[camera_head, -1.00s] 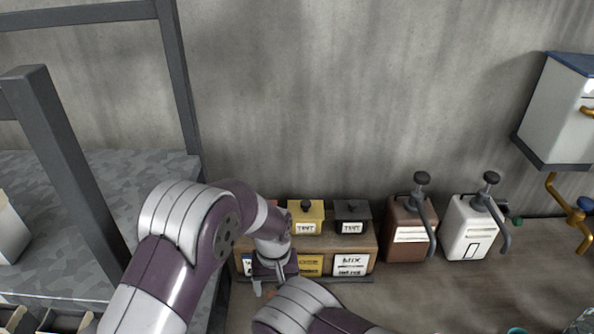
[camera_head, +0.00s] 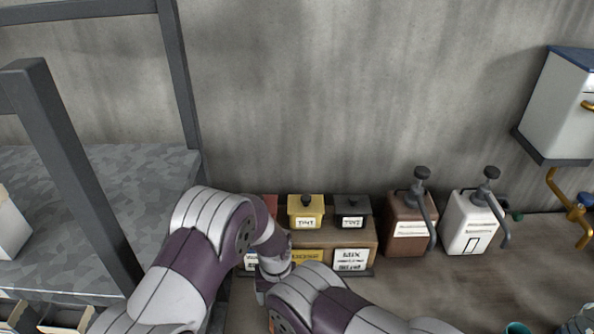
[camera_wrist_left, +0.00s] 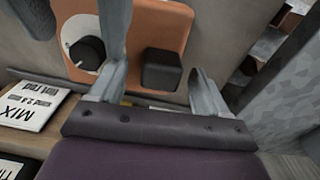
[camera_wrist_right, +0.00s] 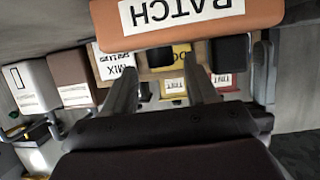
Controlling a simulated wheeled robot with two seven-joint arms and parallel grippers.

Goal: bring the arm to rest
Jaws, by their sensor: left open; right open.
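My left arm comes in from the left in the head view, and its gripper (camera_head: 265,287) hangs beside the front left of the wooden rack, partly hidden by my right arm. In the left wrist view the left gripper (camera_wrist_left: 160,85) has its fingers apart, with an orange object (camera_wrist_left: 150,25) with black parts beyond them. My right gripper is hidden in the head view. In the right wrist view the right gripper (camera_wrist_right: 160,78) has its fingers apart and nothing visible between them. An orange surface labelled BATCH (camera_wrist_right: 190,18) spans the top of that view.
The rack (camera_head: 309,246) holds a yellow TINT box (camera_head: 306,206) and a black TINT box (camera_head: 351,207). A brown pump container (camera_head: 405,225) and a white one (camera_head: 468,225) stand to the right. A grey shelf frame (camera_head: 65,170) rises at left. The bench right of centre is fairly clear.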

